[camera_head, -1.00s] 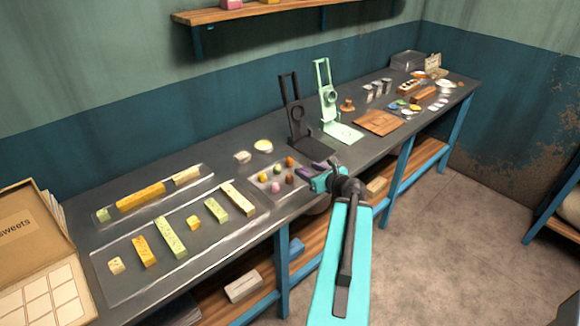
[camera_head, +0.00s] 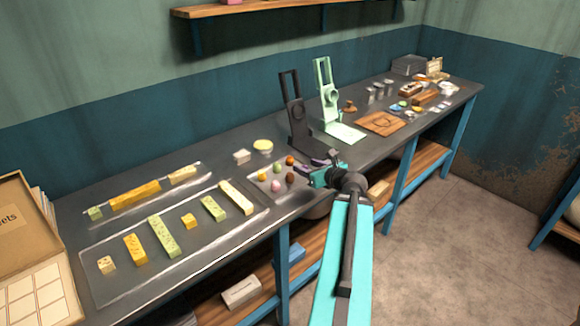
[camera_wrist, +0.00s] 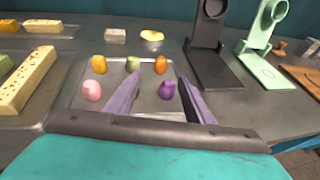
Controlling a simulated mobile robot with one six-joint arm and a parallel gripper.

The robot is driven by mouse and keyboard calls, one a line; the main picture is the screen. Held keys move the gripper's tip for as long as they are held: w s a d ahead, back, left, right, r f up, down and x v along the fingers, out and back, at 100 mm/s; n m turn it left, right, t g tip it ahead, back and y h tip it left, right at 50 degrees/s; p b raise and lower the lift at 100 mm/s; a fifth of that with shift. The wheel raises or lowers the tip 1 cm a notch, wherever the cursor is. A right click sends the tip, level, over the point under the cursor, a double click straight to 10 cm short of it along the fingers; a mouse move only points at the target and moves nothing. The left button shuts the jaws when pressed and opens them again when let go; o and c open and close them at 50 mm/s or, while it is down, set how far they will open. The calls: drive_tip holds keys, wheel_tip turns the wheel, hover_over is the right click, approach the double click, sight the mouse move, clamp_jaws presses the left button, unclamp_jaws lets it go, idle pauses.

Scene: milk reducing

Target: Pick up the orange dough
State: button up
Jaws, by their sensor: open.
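The orange dough (camera_head: 290,160) is a small rounded lump at the far right corner of a small clear tray (camera_head: 254,186). In the wrist view the orange dough (camera_wrist: 160,64) shows between and just beyond my two purple fingertips. My gripper (camera_head: 312,165) is open and empty at the right side of the tray; its fingers (camera_wrist: 158,80) reach over the tray in the wrist view. A purple lump (camera_wrist: 167,89) shows between the fingers, nearer than the orange one. A brown lump (camera_head: 290,178) shows in the head view but seems hidden behind the left finger in the wrist view.
Green (camera_head: 277,169), yellow (camera_head: 262,177) and pink (camera_head: 276,186) lumps share the tray. A black stand (camera_head: 297,115) and a mint-green stand (camera_head: 327,100) rise behind my gripper. Trays of yellow and green bars lie to the left. A wooden board (camera_head: 381,123) lies right.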

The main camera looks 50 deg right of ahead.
sight(292, 164)
drive_tip(key=shift+w+f+b, duration=0.25)
drive_tip(key=shift+w+b, duration=0.05)
drive_tip(key=shift+b, duration=1.35)
drive_tip(key=p+x, duration=0.1)
drive_tip(key=x, duration=0.3)
drive_tip(key=shift+d+r, duration=0.1)
drive_tip(key=shift+r, duration=0.05)
drive_tip(key=shift+x, duration=0.85)
drive_tip(key=shift+p+x, duration=0.5)
drive_tip(key=shift+x, duration=2.1)
drive_tip(key=shift+d, duration=0.15)
drive_tip(key=shift+r, duration=0.1)
drive_tip(key=c, duration=1.1)
